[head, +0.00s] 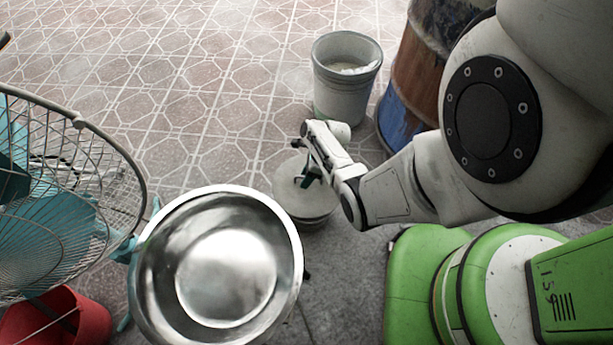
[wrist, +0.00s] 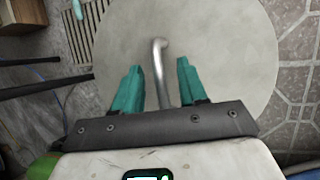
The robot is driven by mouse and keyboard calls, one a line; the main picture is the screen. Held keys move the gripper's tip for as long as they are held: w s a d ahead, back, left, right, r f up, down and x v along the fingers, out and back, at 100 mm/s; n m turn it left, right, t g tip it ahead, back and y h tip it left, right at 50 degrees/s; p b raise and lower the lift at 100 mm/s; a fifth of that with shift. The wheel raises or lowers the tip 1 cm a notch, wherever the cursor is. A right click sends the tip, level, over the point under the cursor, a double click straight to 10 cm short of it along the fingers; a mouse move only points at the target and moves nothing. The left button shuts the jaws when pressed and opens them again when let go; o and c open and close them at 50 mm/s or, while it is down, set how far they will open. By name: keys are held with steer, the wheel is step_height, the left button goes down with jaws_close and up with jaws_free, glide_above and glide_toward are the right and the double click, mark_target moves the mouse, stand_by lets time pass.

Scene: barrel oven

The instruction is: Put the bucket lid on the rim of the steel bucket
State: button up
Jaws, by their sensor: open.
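The bucket lid (head: 318,203) is a pale grey disc, low down just right of the shiny basin in the head view. In the wrist view the lid (wrist: 232,50) fills much of the picture, with a bent metal handle (wrist: 160,70) standing on it. My gripper (head: 305,176) is over the lid. Its teal fingers (wrist: 159,66) are open, one on each side of the handle, with gaps visible. The grey steel bucket (head: 340,98) stands upright on the tiles behind the lid, its top open and something whitish inside. What supports the lid is mostly hidden.
A large shiny steel basin (head: 165,285) is left of the lid. A caged fan (head: 60,190) and a red bucket (head: 92,318) are at the far left. A rusty blue-and-brown barrel (head: 412,70) stands right of the steel bucket. The tiled floor (head: 180,80) behind is clear.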

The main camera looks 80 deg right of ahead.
steer(key=p+v, duration=0.5)
steer(key=v, duration=0.7)
stand_by(0.4)
